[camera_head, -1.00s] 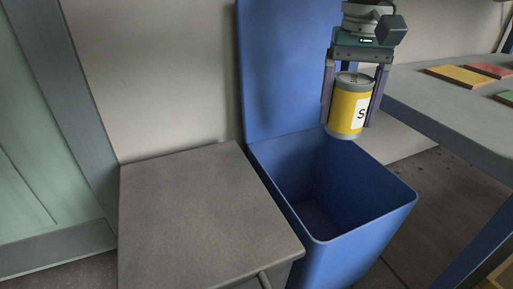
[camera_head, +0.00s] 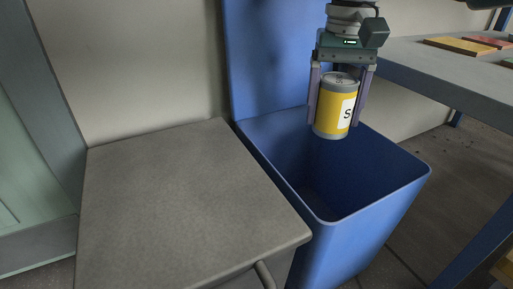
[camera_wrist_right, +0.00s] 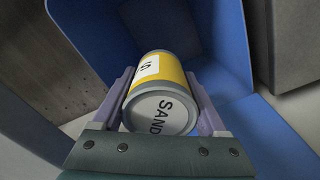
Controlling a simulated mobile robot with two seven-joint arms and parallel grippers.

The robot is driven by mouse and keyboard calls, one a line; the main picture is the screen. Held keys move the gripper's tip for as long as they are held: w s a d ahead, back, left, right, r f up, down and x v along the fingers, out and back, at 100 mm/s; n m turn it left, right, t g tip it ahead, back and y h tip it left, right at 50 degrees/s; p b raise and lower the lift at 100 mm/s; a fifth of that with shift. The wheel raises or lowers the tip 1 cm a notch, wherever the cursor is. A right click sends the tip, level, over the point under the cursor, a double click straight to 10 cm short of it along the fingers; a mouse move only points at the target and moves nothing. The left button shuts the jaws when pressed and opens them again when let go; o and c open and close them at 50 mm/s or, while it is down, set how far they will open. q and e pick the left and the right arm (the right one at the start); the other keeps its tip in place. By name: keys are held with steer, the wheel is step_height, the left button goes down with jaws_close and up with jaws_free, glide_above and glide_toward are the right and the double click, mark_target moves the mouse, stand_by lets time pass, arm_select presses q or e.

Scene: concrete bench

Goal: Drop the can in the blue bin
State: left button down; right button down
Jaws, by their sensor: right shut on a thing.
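The can (camera_head: 335,106) is yellow with grey ends and a white label. My right gripper (camera_head: 337,108) is shut on it and holds it upright over the back part of the blue bin (camera_head: 377,205). In the right wrist view the can (camera_wrist_right: 161,95) sits between both fingers, its lid reading "SAND", with the bin's inside (camera_wrist_right: 160,25) beyond it. The bin is open at the top, with its blue lid (camera_head: 267,60) standing up at the back. The bin's floor is partly hidden. My left gripper is not in view.
A grey cabinet (camera_head: 185,200) with a handle stands close against the bin's left side. A grey bench top (camera_head: 430,75) with several coloured flat pieces (camera_head: 459,46) lies to the right. A pale wall is behind.

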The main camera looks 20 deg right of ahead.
steer(key=shift+r, duration=0.1)
steer(key=shift+c, duration=1.2)
jaws_free()
steer(key=shift+o, duration=1.2)
steer(key=shift+w, duration=0.1)
step_height(320, 180, up, 10)
steer(key=p, duration=0.9)
